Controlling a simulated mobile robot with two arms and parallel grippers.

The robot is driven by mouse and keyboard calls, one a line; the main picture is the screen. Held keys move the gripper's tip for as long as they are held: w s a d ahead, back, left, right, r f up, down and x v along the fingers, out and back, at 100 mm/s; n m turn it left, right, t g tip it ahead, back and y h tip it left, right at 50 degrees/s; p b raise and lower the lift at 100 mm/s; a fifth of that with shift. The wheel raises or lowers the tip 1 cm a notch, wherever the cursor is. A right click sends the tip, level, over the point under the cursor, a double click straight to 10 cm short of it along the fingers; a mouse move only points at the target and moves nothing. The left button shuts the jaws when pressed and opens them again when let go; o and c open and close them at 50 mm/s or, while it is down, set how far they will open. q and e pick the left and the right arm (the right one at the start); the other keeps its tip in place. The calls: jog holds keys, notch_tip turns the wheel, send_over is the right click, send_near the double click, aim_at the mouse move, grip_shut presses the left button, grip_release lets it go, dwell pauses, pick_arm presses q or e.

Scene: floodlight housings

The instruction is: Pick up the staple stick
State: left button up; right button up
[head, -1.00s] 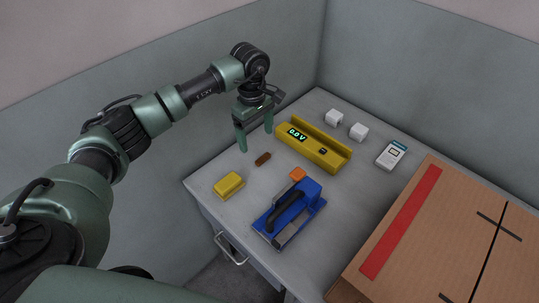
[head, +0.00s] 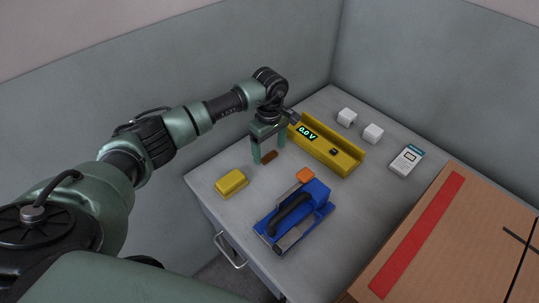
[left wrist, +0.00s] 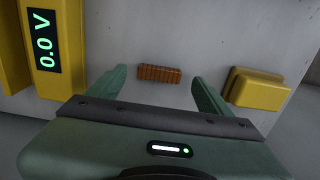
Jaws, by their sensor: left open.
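The staple stick, a small ribbed brown bar, (head: 269,157) lies on the grey tabletop between the yellow block and the yellow tester. It also shows in the left wrist view (left wrist: 159,73), just beyond the fingertips and between their lines. My left gripper (head: 269,156) is open and empty, its fingers pointing down over the stick, one to each side of it in the head view. In the left wrist view the two fingers (left wrist: 158,78) are spread apart, with the stick apart from both. My right gripper is not in view.
A yellow tester reading 0.0 V (head: 338,157) stands right of the gripper. Two white cubes, a meter (head: 406,160) and a cardboard box (head: 465,240) are to the right.

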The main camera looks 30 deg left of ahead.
pick_arm(q)
notch_tip(320, 180, down, 2)
jog(key=shift+c, duration=0.3)
jog(key=c, duration=1.4)
jog(key=shift+r, duration=0.1)
